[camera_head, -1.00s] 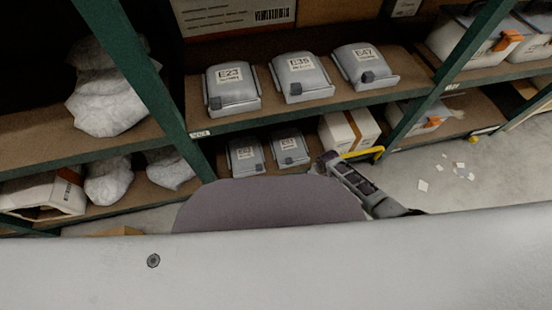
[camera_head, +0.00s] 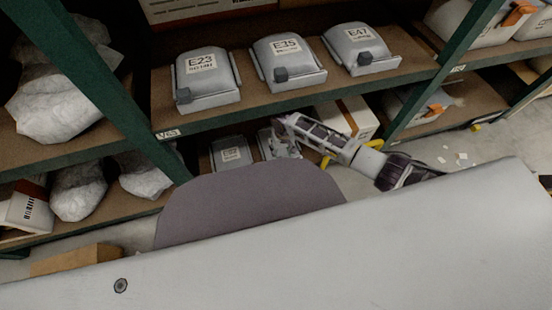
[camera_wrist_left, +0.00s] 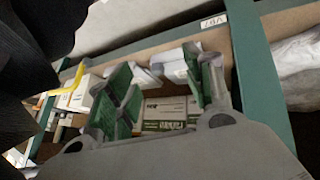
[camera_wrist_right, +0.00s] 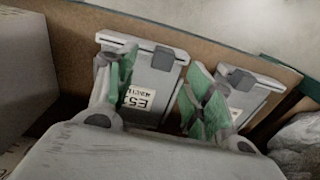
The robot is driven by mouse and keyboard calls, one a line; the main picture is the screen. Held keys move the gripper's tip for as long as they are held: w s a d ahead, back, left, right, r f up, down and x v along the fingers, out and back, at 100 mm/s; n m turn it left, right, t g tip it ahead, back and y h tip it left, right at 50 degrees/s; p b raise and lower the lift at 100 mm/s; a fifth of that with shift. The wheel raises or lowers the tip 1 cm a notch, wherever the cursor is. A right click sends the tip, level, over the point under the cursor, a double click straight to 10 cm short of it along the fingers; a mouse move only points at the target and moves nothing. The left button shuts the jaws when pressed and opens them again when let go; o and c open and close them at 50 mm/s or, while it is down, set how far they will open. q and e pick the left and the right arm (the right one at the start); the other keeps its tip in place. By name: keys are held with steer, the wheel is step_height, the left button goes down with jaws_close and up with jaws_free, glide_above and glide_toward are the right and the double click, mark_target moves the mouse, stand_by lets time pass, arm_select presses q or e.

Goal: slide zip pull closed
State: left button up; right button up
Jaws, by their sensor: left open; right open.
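Grey cases with dark sliding tabs stand on two shelf levels; I cannot tell which tab is the zip pull. On the upper shelf are E23 (camera_head: 207,75), E35 (camera_head: 288,60) and E47 (camera_head: 361,45). On the lower shelf, a case (camera_head: 231,152) is partly hidden by my body. My right gripper (camera_head: 270,137) is at the lower shelf. In the right wrist view, its open fingers (camera_wrist_right: 160,92) are in front of a case labelled E5-something (camera_wrist_right: 148,92) with a dark tab (camera_wrist_right: 163,58). A second case (camera_wrist_right: 245,95) is beside it. My left gripper (camera_wrist_left: 162,88) is open and empty.
A white carton (camera_head: 350,118) stands right of the lower cases. Green rack posts (camera_head: 470,40) flank the bay. Wrapped white bundles (camera_head: 70,85) fill the left bay. Paper scraps (camera_head: 455,158) lie on the floor at right.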

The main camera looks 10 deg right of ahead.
mark_target(279, 160)
arm_select(q)
steer(key=shift+w+d+r+b, duration=0.2)
steer(key=shift+r+b, duration=0.1)
steer(key=shift+r, duration=0.3)
arm_select(e)
steer(key=shift+w+a+r, duration=0.2)
steer(key=shift+w+a, duration=0.2)
arm_select(q)
steer(key=shift+f, duration=0.1)
arm_select(e)
steer(key=shift+f, duration=0.15)
steer(key=shift+f+b, duration=1.05)
steer(key=shift+f, duration=0.6)
steer(key=shift+f+b, duration=0.75)
steer(key=shift+f, duration=0.45)
arm_select(q)
steer(key=shift+w+d+f+t+h+b, duration=0.1)
steer(key=shift+d+f+t+h+b, duration=0.1)
steer(key=shift+f, duration=0.75)
steer(key=shift+w+d+f+t+h+b, duration=0.1)
steer(key=shift+d+f+t+h+b, duration=0.1)
steer(key=shift+f, duration=0.75)
arm_select(e)
steer(key=shift+f, duration=0.75)
arm_select(q)
steer(key=shift+r, duration=0.1)
arm_select(e)
steer(key=c, duration=0.4)
jaws_close()
